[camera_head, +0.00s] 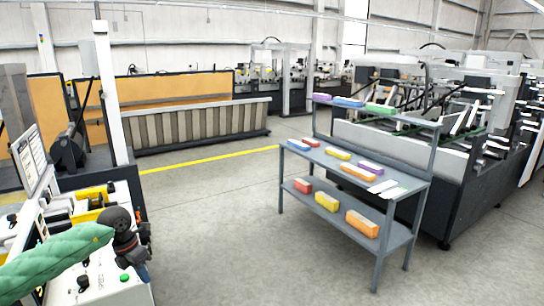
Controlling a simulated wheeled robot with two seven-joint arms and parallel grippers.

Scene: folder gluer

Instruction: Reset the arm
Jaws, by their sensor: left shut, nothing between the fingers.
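My left arm (60,260), in a green quilted sleeve, comes in from the lower left. It ends in my dark left gripper (138,238), which is shut and empty. The gripper is over the right end of a white control console (115,290); I cannot tell whether it touches it. The gripper hides part of the console's top. My right arm and gripper are not in view.
The console carries a green button (125,277), a yellow part (90,198) and a tilted screen (30,160). A grey shelf rack (350,205) with coloured boxes stands right of centre, before a large machine (430,170). Open floor (215,230) lies between console and rack.

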